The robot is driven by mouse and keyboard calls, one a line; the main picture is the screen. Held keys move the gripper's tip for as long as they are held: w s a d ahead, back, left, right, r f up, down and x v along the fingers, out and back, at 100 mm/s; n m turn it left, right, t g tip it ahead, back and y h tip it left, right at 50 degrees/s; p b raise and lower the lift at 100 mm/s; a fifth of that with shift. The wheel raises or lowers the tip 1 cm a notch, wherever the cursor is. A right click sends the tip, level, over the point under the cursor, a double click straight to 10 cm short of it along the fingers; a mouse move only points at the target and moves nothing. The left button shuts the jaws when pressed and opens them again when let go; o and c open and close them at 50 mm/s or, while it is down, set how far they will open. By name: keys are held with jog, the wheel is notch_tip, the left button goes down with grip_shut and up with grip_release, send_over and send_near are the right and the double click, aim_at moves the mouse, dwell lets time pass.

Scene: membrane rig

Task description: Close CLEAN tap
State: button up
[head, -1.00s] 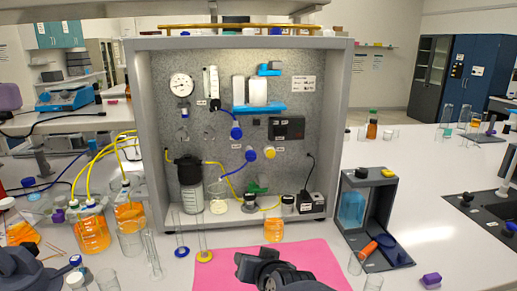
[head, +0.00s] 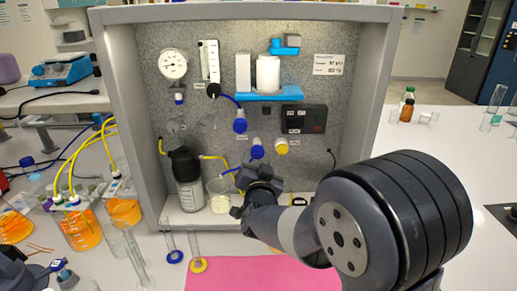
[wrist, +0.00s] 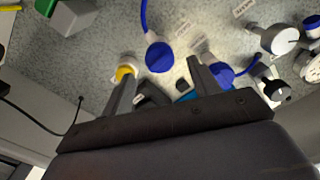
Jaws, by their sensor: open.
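The panel carries several taps, and their labels are too small to read, so I cannot tell which is CLEAN. In the head view an upper blue tap (head: 240,125), a lower blue tap (head: 257,151) and a yellow tap (head: 281,147) sit close together. My gripper (head: 258,176) is in front of the panel, just below the lower blue and yellow taps. In the wrist view its open, empty jaws (wrist: 160,78) face the panel. A blue tap with a hose (wrist: 159,57) shows between the fingertips, the yellow tap (wrist: 125,72) by the left finger, another blue tap (wrist: 222,75) by the right.
A dark-capped bottle (head: 187,180) and a beaker (head: 219,195) stand left of my gripper in the rig. The frame's side wall (head: 125,120) bounds the left. A pink mat (head: 240,273) lies in front. Blue and yellow hoses run close to the taps.

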aim_at(258, 155)
jog(key=shift+w+p, duration=0.75)
jog(key=shift+w, duration=2.3)
jog(key=shift+c, duration=0.4)
jog(key=c, duration=0.9)
